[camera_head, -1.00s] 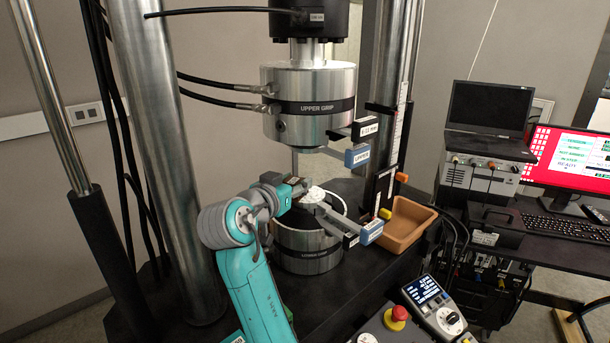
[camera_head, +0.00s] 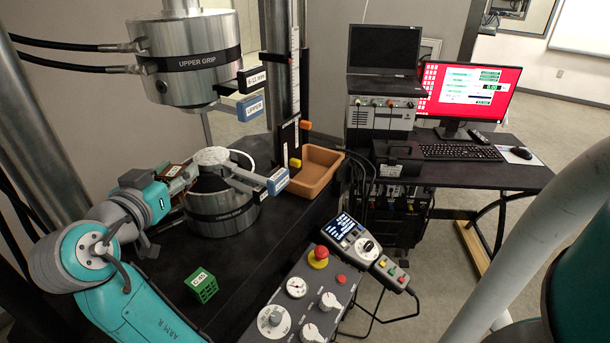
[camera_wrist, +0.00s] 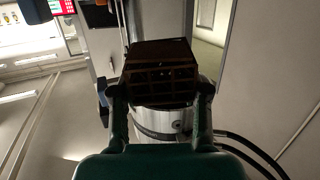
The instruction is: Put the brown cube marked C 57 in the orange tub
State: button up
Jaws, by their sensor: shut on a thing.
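My gripper (camera_wrist: 160,90) is shut on a brown lattice cube (camera_wrist: 160,72), which fills the space between its fingers in the wrist view. In the head view my gripper (camera_head: 165,181) is left of the lower grip, and the brown cube (camera_head: 174,171) shows only in part. A pale label is on it, too small to read. The orange tub (camera_head: 329,158) stands on the dark machine bed, to the right beyond the lower grip. The visible part of its inside looks empty.
The lower grip (camera_head: 222,212), with a pale round top and an arm carrying a blue block (camera_head: 277,181), stands between gripper and tub. The upper grip (camera_head: 190,62) hangs above. A green lattice cube (camera_head: 202,287) and a control panel (camera_head: 300,300) are in front.

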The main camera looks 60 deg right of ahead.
aim_at(310, 171)
jog(key=k+l, duration=0.1)
jog(key=l, duration=0.3)
jog(key=k+l, duration=0.1)
jog(key=l, duration=0.25)
jog(key=k+l, duration=0.1)
jog(key=l, duration=0.3)
jog(key=k+l, duration=0.1)
jog(key=l, duration=0.3)
jog(key=k+l, duration=0.1)
jog(key=l, duration=1.05)
jog(key=k+u, duration=0.05)
